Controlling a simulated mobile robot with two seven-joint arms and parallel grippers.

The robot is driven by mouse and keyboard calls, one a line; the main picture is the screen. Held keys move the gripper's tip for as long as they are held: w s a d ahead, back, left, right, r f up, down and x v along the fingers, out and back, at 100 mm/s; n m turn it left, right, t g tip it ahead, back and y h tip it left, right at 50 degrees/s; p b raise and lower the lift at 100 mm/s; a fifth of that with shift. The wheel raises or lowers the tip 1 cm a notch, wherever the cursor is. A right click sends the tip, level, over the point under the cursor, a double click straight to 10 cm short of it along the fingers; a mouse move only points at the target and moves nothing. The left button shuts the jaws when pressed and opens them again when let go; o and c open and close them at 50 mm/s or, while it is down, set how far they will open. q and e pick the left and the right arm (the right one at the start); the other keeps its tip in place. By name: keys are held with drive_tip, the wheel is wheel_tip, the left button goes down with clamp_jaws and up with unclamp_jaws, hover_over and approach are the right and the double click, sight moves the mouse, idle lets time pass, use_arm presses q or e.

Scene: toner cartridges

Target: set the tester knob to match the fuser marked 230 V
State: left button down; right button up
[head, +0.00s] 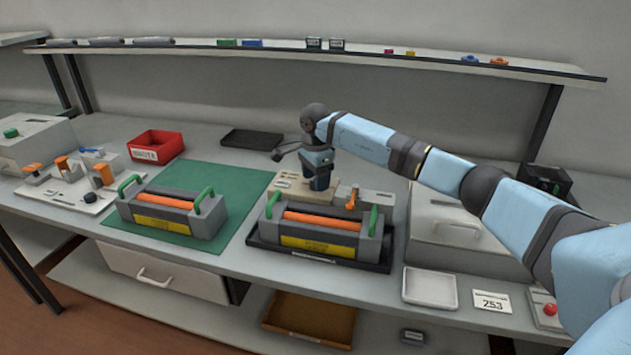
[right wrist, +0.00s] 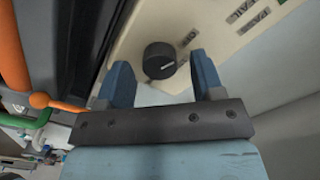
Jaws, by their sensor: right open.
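My right gripper (head: 319,184) points down over the beige tester panel (head: 285,187), behind the right-hand fuser. In the right wrist view its two blue fingers (right wrist: 160,68) are open, with the round dark knob (right wrist: 158,61) between and just beyond their tips. The knob carries a small pale mark; contact with the fingers cannot be told. The head view hides the knob behind the gripper. One fuser (head: 165,201) with an orange roller and green handles lies on the green mat. A similar fuser (head: 317,242) sits in a black tray. Their yellow labels are too small to read.
A red bin (head: 156,145) and a flat black tray (head: 252,138) stand at the back. A grey lidded box (head: 455,232) is right of the tester, below my right arm. A white tray (head: 430,287) and a "253" card (head: 491,300) lie at the front edge.

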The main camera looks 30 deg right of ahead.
drive_tip(key=shift+f, duration=0.4)
drive_tip(key=shift+c, duration=0.3)
drive_tip(key=c, duration=0.9)
drive_tip(key=shift+o, duration=0.2)
